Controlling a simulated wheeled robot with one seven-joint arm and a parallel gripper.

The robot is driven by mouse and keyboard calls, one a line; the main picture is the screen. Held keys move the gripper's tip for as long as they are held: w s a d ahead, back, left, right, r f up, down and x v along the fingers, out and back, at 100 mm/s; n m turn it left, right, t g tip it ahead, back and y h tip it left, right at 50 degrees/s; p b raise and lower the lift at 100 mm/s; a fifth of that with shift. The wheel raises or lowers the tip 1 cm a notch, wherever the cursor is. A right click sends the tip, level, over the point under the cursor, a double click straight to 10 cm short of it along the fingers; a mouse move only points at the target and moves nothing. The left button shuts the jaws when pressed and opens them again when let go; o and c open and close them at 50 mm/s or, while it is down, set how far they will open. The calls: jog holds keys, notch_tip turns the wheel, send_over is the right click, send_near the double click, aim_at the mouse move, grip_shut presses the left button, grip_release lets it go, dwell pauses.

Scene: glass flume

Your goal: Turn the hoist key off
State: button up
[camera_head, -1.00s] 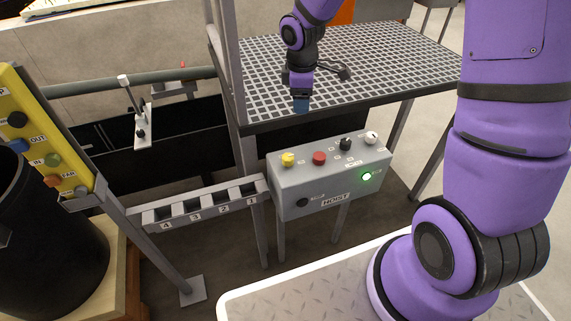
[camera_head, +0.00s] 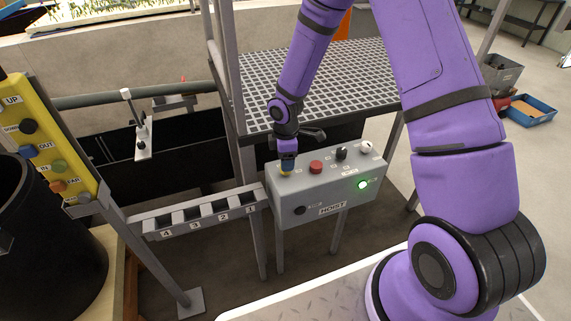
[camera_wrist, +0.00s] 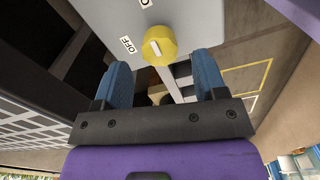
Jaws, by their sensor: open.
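The grey hoist box (camera_head: 325,192) stands on legs below the grating, with a HOIST label on its front and a lit green lamp (camera_head: 362,184). The yellow key knob (camera_wrist: 160,44) sits at the left end of its top face; in the head view it is mostly hidden behind my gripper (camera_head: 287,168). In the wrist view the knob has a pale pointer line, and an OFF label is to its left. My gripper (camera_wrist: 165,82) is open, its blue fingers to either side of and just short of the knob, apparently not touching it.
A red button (camera_head: 316,167), a black knob (camera_head: 341,153) and a white knob (camera_head: 366,147) share the box top. The metal grating (camera_head: 330,75) is close behind my arm. A numbered slot rack (camera_head: 180,232) and a yellow control panel (camera_head: 50,150) stand left.

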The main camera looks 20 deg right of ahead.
jog(key=shift+f, duration=1.45)
jog(key=c, duration=0.9)
